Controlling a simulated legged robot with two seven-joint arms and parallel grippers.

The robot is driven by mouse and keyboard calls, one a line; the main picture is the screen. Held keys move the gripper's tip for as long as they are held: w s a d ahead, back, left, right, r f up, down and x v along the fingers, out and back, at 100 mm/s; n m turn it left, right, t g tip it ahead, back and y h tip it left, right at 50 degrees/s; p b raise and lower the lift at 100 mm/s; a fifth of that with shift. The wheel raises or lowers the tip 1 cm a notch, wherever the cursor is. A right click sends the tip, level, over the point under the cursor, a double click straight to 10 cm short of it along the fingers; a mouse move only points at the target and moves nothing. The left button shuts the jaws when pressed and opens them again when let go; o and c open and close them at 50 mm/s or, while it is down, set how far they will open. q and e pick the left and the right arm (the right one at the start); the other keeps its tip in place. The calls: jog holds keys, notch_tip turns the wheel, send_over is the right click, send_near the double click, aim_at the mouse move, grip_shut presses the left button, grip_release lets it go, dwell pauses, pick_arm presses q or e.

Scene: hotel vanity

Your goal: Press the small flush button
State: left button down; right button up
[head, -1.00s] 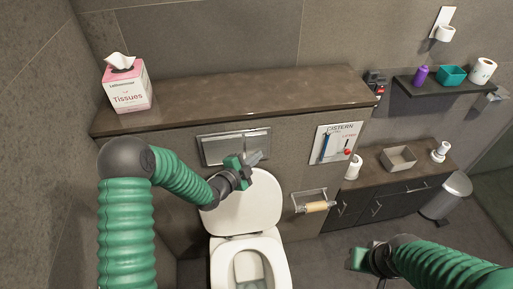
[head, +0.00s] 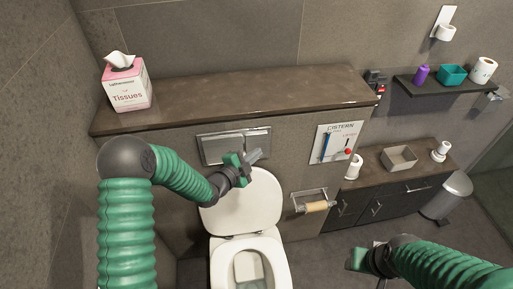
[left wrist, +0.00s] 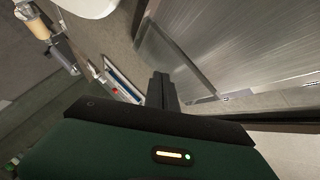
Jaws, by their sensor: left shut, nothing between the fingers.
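The flush plate (head: 222,148) is a silvery metal panel in the wall above the toilet, with a seam dividing it into a wider left part and a narrower right part. The small flush button (head: 258,138) is the right part, partly hidden behind my gripper. My left gripper (head: 254,156) is shut and empty, its fingertips in front of the plate's lower right. In the left wrist view the shut fingers (left wrist: 162,88) are close to the brushed metal plate (left wrist: 230,40); contact cannot be told. My right gripper (head: 358,260) is low at the right, its jaws unclear.
The raised toilet lid (head: 240,208) is just below my left gripper. A paper holder (head: 315,203) and a cistern sign (head: 338,143) are to the right. A tissue box (head: 127,88) stands on the ledge (head: 230,98) above.

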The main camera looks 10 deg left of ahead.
pick_arm(q)
jog(key=shift+w+a, duration=0.2)
jog(key=shift+w, duration=0.35)
dwell(0.9)
jog(key=shift+s+b, duration=0.15)
jog(key=shift+b, duration=0.15)
jog(key=shift+s+d, duration=0.35)
jog(key=shift+s, duration=0.35)
jog(key=s, duration=0.1)
jog(key=s+d, duration=0.1)
jog(key=s, duration=0.1)
jog(key=s+d, duration=0.1)
jog(key=shift+s+b, duration=0.3)
jog(key=shift+b, duration=0.1)
